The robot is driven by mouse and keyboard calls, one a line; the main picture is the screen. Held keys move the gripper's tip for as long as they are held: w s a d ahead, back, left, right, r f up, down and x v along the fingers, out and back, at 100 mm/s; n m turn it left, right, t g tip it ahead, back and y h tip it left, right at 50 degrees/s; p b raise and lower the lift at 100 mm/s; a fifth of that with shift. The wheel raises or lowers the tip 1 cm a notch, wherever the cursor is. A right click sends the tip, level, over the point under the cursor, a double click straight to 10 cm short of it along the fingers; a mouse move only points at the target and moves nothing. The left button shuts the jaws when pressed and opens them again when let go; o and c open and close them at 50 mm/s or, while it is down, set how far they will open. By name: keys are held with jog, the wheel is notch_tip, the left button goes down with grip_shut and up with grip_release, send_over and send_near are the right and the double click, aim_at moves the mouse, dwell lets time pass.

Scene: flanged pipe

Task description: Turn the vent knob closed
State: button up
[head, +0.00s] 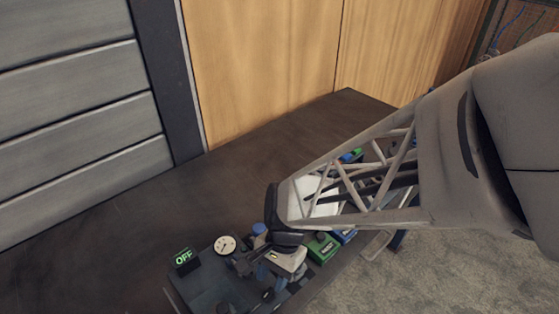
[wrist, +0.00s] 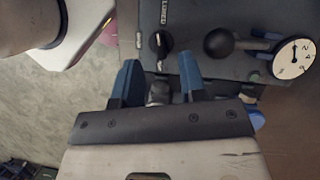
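My gripper (wrist: 160,68) shows in the wrist view with two blue fingers spread apart. A small grey part sits between their bases; I cannot tell what it is. Beyond the fingertips, on a dark panel (wrist: 200,15), is a small round black knob (wrist: 158,43) with a white mark, apart from the fingers. I cannot tell for sure whether it is the vent knob. Lettering beside it is too small to read. In the head view my gripper (head: 252,264) is low over the bench unit, and its fingers are partly hidden.
A black ball-ended part (wrist: 218,42) and a white dial gauge (wrist: 295,58) are right of the knob. The gauge also shows in the head view (head: 225,245), near a green OFF sign (head: 184,258). A green box (head: 322,248) stands right of my gripper. The dark surface behind is clear.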

aim_at(268, 292)
jog(key=shift+x, duration=2)
grip_shut()
